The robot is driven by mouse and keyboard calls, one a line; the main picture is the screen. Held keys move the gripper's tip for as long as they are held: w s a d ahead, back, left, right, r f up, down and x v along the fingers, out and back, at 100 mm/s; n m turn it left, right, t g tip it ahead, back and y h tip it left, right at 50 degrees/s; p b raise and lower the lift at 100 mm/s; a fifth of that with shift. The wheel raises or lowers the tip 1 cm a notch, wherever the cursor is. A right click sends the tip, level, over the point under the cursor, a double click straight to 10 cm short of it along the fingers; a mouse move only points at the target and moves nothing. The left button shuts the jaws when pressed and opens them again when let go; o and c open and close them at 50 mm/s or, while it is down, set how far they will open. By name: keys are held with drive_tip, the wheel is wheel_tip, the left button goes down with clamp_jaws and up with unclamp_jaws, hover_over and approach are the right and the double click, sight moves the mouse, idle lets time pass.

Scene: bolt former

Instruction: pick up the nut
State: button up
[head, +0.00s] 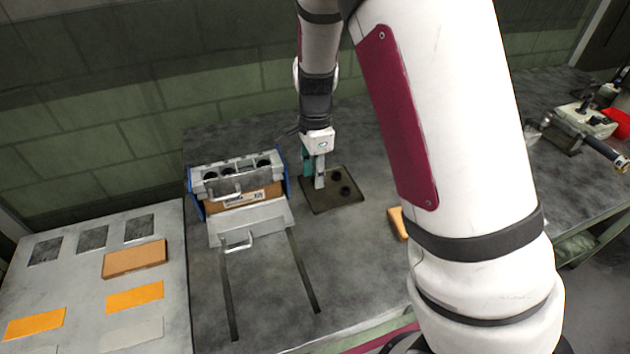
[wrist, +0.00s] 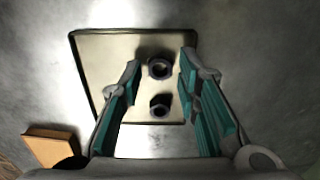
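Two small dark pieces, apparently nuts, lie on a shallow tray (head: 325,205). In the wrist view, the far nut (wrist: 160,68) shows a round opening and sits between the fingertip ends. The near nut (wrist: 160,106) lies closer to the palm, also between the fingers. They also show as dark spots in the head view, one farther back (head: 335,177) and one nearer (head: 345,190). My gripper (wrist: 160,64) points down over the tray with its teal-padded fingers apart and nothing held. The height of the fingertips above the nuts is hard to judge.
A metal fixture (head: 236,170) with blue sides, holes and handles stands left of the tray. An orange-brown block (head: 398,223) lies to the right, partly behind my arm. A side table (head: 75,290) at left holds flat plates and blocks. Bare bench surrounds the tray.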

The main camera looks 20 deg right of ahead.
drive_tip(key=shift+f, duration=0.4)
drive_tip(key=shift+c, duration=0.6)
clamp_jaws()
drive_tip(key=shift+r, duration=0.15)
